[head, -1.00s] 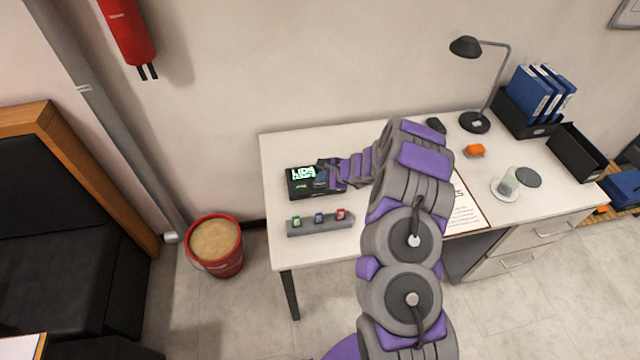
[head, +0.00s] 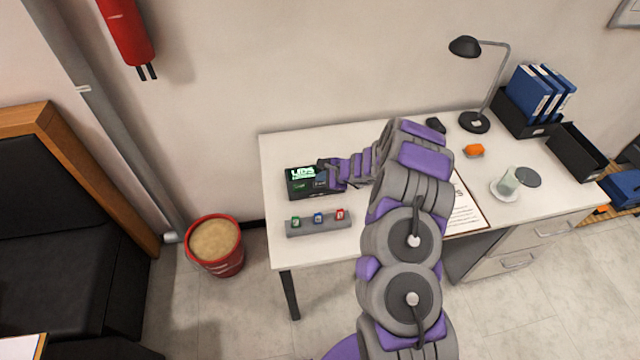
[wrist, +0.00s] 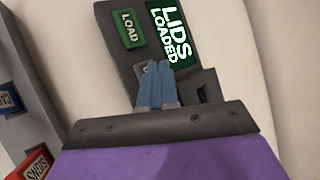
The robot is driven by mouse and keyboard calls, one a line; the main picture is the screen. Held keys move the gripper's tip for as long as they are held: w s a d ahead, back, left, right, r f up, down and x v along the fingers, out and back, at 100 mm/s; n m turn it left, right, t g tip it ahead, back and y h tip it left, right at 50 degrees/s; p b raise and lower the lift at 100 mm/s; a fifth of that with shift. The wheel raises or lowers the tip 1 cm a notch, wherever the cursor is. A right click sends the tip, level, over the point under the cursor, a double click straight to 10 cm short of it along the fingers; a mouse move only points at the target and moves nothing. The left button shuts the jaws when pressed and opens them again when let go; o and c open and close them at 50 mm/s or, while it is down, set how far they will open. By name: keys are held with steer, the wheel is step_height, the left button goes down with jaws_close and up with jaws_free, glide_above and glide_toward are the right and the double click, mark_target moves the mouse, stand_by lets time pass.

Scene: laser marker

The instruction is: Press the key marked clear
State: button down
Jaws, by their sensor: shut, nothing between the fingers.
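The black laser marker (head: 300,189) sits on the left part of the desk, with a lit green screen (head: 302,173). In the wrist view the screen (wrist: 172,35) reads "LIDS LOADED", and a green key (wrist: 129,29) beside it reads "LOAD". My gripper (wrist: 156,66) is shut and empty, its blue-grey fingertips over the marker's face just below the screen and LOAD key. A grey key (wrist: 147,67) shows partly at the fingertips. Its label is mostly covered, and I cannot tell whether the tips touch it. My gripper (head: 326,173) also shows at the marker's right side in the head view.
A grey holder (head: 321,228) with green, blue and red blocks stands in front of the marker. In the wrist view the red block (wrist: 37,165) reads "SIGNS".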

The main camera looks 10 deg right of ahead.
mark_target(322, 185)
steer(key=shift+f, duration=0.1)
steer(key=shift+f+b, duration=0.25)
steer(key=shift+b, duration=0.15)
steer(key=shift+f+b, duration=0.3)
steer(key=shift+f, duration=0.1)
stand_by(0.6)
steer(key=shift+r, duration=0.15)
steer(key=shift+r+p, duration=0.45)
steer(key=shift+r, duration=0.3)
steer(key=shift+r+p, duration=1.5)
steer(key=shift+r, duration=0.95)
